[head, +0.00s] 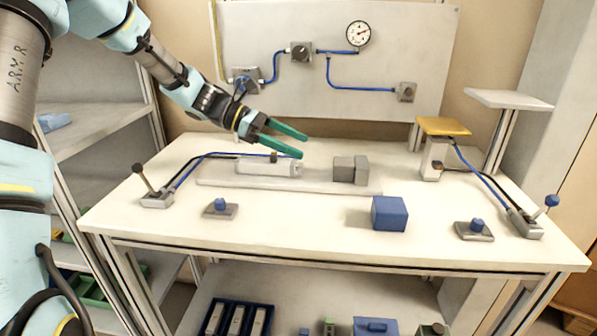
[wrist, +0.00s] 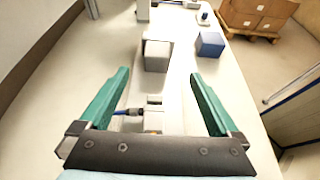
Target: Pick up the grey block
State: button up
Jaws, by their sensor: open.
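A grey block (head: 343,169) sits on a low pale base plate (head: 225,182) near the middle of the bench. It touches a slightly taller grey upright piece (head: 362,171) on its right. In the wrist view, the grey block (wrist: 157,62) lies ahead of the fingertips, between their lines; its border with the upright piece is hard to make out. My gripper (head: 304,146) has green fingers. It is open and empty, above and left of the block in the head view. The open fingers also frame the wrist view (wrist: 159,74).
A pale cylinder (head: 268,168) lies on the left of the plate. A blue cube (head: 389,213) stands in front, to the right. Blue-knobbed buttons (head: 220,207) (head: 474,230), levers (head: 153,197) (head: 530,222) and a yellow-topped stand (head: 440,127) surround the area.

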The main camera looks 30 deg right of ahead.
aim_at(338, 161)
jog(key=shift+s+d, duration=0.1)
jog(key=shift+d, duration=0.25)
jog(key=p+x, duration=0.3)
jog(key=x, duration=0.6)
jog(key=shift+s+d+f, duration=0.1)
jog(key=shift+d+f, duration=0.1)
jog(key=shift+d, duration=0.1)
grip_shut()
jog(key=shift+r, duration=0.1)
